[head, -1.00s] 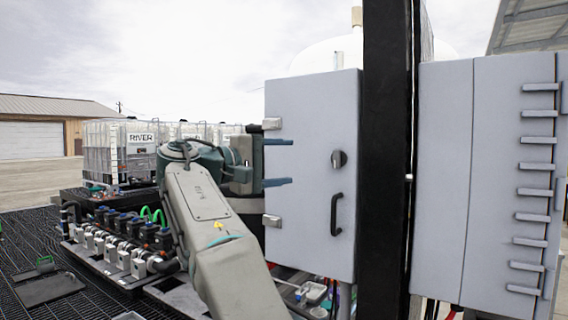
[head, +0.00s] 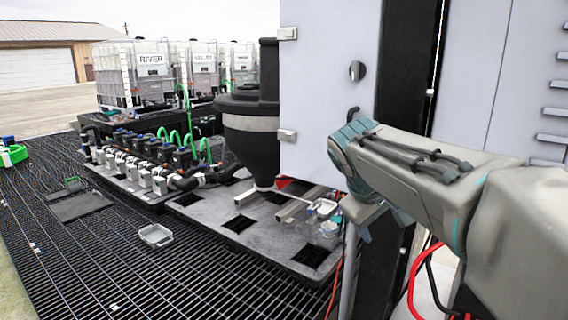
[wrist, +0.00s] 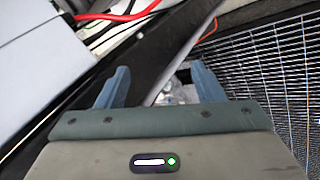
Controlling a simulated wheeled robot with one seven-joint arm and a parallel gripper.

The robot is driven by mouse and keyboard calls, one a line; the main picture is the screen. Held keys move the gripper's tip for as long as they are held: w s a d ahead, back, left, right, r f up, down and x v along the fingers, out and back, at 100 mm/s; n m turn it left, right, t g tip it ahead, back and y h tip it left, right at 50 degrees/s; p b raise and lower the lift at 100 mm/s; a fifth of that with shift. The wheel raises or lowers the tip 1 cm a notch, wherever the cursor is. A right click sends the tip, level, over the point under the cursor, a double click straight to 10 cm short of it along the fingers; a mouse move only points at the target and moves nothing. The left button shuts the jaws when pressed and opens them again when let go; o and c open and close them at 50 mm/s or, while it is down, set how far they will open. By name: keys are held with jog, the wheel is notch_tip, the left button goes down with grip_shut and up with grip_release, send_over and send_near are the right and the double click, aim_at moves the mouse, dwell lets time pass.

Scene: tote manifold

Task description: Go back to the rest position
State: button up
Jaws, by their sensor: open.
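My gripper (wrist: 160,70) is open and empty in the wrist view, its two blue fingers apart with nothing between them. In the head view my gripper (head: 380,228) hangs below my wrist, partly hidden by my arm. It points down just in front of the lower part of the grey cabinet (head: 325,85) and the dark post. My arm reaches in from the right edge of the head view with a bent wrist.
A black hopper (head: 250,125) stands on a grey pallet (head: 225,222) left of my gripper. A manifold of valves (head: 150,160) lies farther left. A small clear tote (head: 155,236) rests on the open grating. Red and black cables (head: 420,285) hang below my arm.

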jog(key=s+a+f+m+y, duration=0.1)
jog(key=s+f+m+y, duration=0.1)
jog(key=s+f, duration=0.6)
jog(key=s+a+f+m+g+y, duration=0.1)
jog(key=s+a+f+m+y, duration=0.1)
jog(key=s+f, duration=0.6)
jog(key=shift+s+a+f+m+y, duration=0.25)
jog(key=shift+s+m+y, duration=0.2)
jog(key=shift+s, duration=0.75)
